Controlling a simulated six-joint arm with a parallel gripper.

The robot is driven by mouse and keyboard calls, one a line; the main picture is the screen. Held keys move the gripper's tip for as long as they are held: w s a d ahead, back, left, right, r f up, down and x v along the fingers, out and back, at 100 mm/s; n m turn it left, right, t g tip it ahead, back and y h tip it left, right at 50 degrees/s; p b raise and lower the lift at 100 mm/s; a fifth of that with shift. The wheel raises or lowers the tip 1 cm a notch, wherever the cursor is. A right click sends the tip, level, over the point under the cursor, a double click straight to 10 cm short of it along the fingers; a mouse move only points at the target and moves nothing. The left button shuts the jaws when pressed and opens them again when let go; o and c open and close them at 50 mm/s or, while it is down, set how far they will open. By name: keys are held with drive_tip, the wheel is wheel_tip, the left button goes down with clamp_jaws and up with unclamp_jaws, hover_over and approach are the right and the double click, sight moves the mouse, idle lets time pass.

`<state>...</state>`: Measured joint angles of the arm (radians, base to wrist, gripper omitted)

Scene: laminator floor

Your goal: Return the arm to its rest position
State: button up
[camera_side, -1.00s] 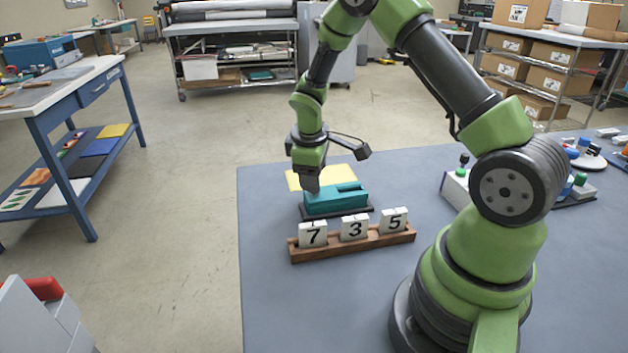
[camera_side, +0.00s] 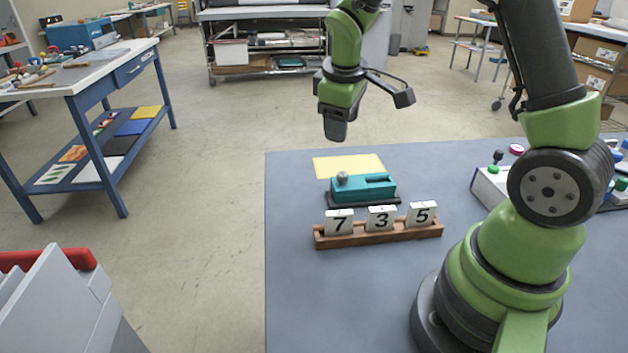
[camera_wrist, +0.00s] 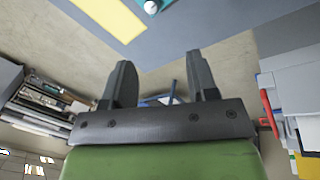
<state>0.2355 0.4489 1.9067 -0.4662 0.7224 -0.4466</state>
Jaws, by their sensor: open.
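My gripper (camera_side: 335,132) hangs in the air above the far left part of the grey table (camera_side: 330,300), higher than the teal device and apart from it. In the wrist view my gripper (camera_wrist: 160,85) shows two dark fingers spread apart with nothing between them. The teal device (camera_side: 372,187) with a round grey knob sits on a dark base on the table. It shows only partly at the top edge of the wrist view (camera_wrist: 162,3).
A wooden rack (camera_side: 380,234) holds white tiles reading 7, 3 and 5. A yellow sheet (camera_side: 348,165) lies behind the teal device. A white box with coloured knobs (camera_side: 490,190) stands to the right. The table's front left is clear.

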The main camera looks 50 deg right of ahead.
drive_tip(key=s+a+r+m+t+y, duration=0.2)
drive_tip(key=s+a+r+m, duration=0.1)
drive_tip(key=s+a+r, duration=0.3)
drive_tip(key=s+a+r+m+t+y, duration=0.2)
drive_tip(key=s+a+r, duration=0.4)
drive_tip(key=s, duration=0.4)
drive_tip(key=shift+s+a+r+m+t, duration=0.3)
drive_tip(key=shift+a+m+t, duration=0.2)
drive_tip(key=shift+m+t, duration=0.35)
